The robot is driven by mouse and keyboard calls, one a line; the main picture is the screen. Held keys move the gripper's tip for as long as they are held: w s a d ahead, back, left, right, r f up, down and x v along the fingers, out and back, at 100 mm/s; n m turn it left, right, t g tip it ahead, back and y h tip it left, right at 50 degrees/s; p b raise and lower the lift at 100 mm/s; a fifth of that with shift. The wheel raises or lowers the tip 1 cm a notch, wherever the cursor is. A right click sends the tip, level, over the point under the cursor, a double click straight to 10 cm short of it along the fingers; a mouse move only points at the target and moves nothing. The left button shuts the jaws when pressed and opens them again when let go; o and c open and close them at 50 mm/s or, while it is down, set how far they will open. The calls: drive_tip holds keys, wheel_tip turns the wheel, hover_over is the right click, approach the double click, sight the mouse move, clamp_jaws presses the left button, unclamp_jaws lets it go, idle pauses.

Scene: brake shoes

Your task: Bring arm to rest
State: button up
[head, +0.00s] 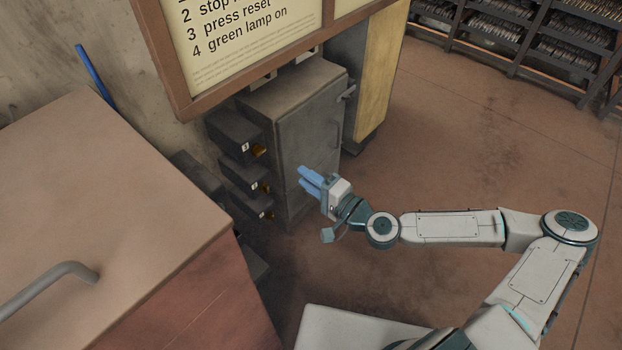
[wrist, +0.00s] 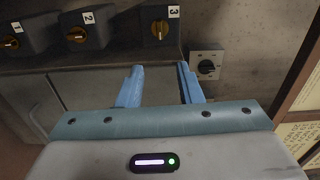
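My gripper (head: 311,181) is at the end of my outstretched arm, in front of a grey metal cabinet in the head view. Its two blue fingers point left toward the cabinet's switch boxes. In the wrist view the gripper (wrist: 160,85) shows its two fingers apart with nothing between them. The fingers appear clear of the switches and the wall behind.
The grey cabinet (head: 305,110) carries several switch boxes (head: 238,173); box 3 (wrist: 158,27) is ahead in the wrist view, beside a wall knob (wrist: 207,67). A red-brown bench (head: 110,190) stands left, a signboard (head: 240,45) above. Floor at right is open.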

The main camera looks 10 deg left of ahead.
drive_tip(key=shift+s+d, duration=0.2)
drive_tip(key=shift+d, duration=0.15)
idle(0.3)
